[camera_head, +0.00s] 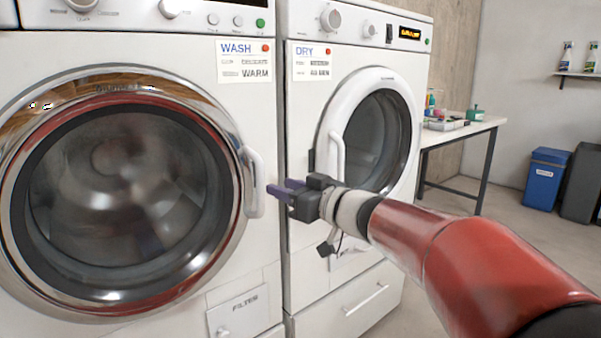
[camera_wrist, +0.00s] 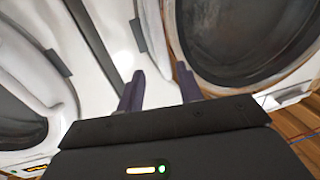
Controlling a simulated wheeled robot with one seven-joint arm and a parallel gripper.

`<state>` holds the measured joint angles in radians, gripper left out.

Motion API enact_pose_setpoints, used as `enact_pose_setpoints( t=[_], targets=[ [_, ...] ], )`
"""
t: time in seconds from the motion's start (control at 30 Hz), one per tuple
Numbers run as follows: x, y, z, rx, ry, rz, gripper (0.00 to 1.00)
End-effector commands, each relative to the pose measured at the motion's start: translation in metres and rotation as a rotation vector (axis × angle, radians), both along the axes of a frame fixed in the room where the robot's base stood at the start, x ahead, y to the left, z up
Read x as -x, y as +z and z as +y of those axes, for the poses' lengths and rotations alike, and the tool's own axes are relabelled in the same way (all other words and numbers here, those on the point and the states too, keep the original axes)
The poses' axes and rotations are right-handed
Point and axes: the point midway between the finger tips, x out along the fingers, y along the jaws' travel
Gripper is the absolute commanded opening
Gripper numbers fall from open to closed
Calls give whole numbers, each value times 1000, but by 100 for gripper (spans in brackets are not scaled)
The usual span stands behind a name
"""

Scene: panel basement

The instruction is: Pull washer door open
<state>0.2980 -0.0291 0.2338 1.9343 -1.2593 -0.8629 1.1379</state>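The washer (camera_head: 240,110) is the white machine on the left in the head view, with a WASH label. Its round glass door (camera_head: 120,200) has a chrome and red rim and looks shut. The door's white vertical handle (camera_head: 254,182) is on the door's right side. My gripper (camera_head: 280,190) is just right of the handle, at about its lower half, pointing left. In the wrist view, its two purple fingers (camera_wrist: 160,88) are apart with nothing clamped between them. The washer door glass (camera_wrist: 240,35) fills the wrist view's upper right. Contact with the handle cannot be told.
A table (camera_head: 460,132) with small items and a blue bin (camera_head: 546,178) are farther right. Open floor lies at the right.

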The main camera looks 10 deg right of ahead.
Motion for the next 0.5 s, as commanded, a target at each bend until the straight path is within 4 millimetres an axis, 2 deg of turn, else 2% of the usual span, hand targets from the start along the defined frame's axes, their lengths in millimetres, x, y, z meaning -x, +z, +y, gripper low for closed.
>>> enact_pose_setpoints(
  t=[0.17, 0.5],
  targets=[
    [-5, -2, 13, -8, 54, 12, 36],
    [-42, -1, 49, -9, 49, 10, 36]
  ],
)
